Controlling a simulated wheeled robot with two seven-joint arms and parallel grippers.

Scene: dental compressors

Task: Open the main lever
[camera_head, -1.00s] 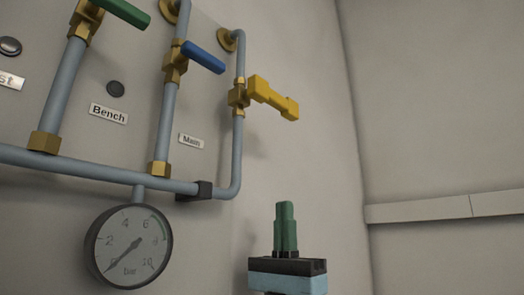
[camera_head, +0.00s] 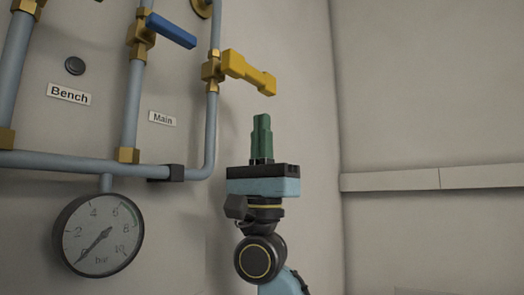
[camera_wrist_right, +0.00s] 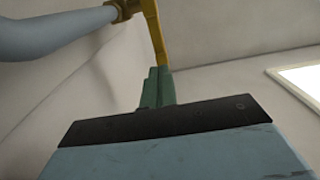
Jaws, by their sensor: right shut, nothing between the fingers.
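The "Main" label (camera_head: 162,118) is on the wall between a pipe with a blue lever (camera_head: 171,30) and a pipe with a yellow lever (camera_head: 248,73); which one it names is not certain. The yellow lever sticks out to the right from its brass valve. My right gripper (camera_head: 262,120) points up with its green fingers shut and empty, just below the yellow lever's outer end, with a small gap in the head view. In the right wrist view, the yellow lever (camera_wrist_right: 154,35) runs down behind the fingertips (camera_wrist_right: 158,75); contact cannot be told. My left gripper is not in view.
A pressure gauge (camera_head: 98,235) hangs below the horizontal grey pipe (camera_head: 80,163), left of my right arm. The "Bench" label (camera_head: 69,94) is further left. A rail (camera_head: 400,179) runs along the right wall. The space right of the yellow lever is clear.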

